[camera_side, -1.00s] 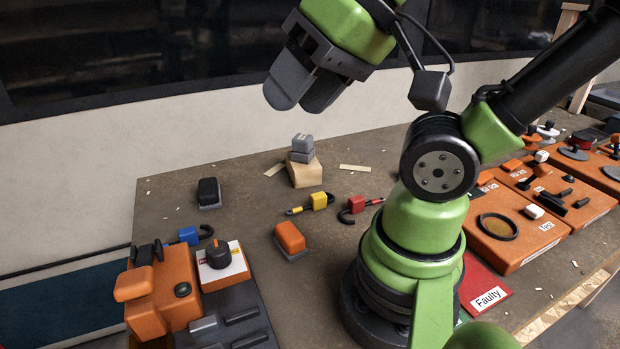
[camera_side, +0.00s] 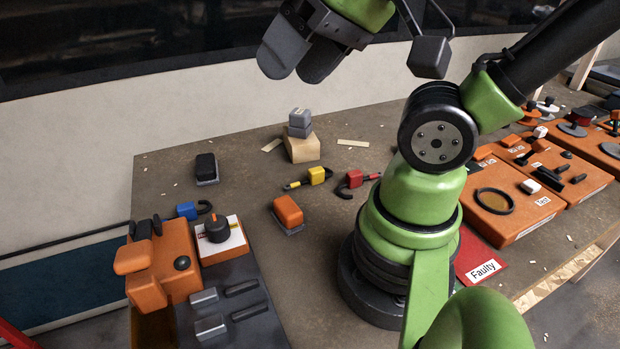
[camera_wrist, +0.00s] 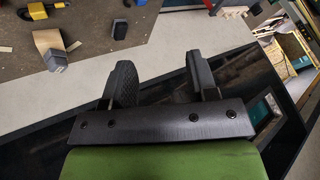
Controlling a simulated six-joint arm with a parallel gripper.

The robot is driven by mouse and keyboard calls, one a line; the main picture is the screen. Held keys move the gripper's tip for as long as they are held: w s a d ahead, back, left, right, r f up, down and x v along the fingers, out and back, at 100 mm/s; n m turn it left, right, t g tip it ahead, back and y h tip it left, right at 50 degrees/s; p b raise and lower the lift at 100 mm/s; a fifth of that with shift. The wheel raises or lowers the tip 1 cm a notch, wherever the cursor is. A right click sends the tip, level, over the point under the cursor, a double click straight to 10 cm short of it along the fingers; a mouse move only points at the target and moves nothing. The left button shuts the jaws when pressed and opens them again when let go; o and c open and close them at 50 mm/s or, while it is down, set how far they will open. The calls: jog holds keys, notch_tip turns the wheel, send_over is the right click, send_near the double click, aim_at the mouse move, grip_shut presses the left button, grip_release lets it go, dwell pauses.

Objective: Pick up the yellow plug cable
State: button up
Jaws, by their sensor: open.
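The yellow plug cable (camera_side: 316,176) lies on the brown table, a yellow block with a short dark cable end, left of the red plug cable (camera_side: 354,180). It also shows at the top left edge of the wrist view (camera_wrist: 57,4). My gripper (camera_side: 292,70) is high above the back of the table, well away from the plug, with its fingers apart and nothing between them. In the wrist view the gripper (camera_wrist: 160,82) points past the table's edge.
A wooden block (camera_side: 302,149) with grey pieces on it stands behind the yellow plug. An orange block (camera_side: 288,212) lies in front of it. A blue plug (camera_side: 187,210) and a black block (camera_side: 206,167) are to the left. Orange trays (camera_side: 505,220) stand at right.

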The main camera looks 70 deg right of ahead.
jog(key=m+g+h, duration=0.2)
jog(key=m+g, duration=0.5)
jog(key=m, duration=1.6)
send_over(319, 168)
notch_tip(319, 168, down, 24)
jog(key=shift+f, duration=3.25)
grip_shut()
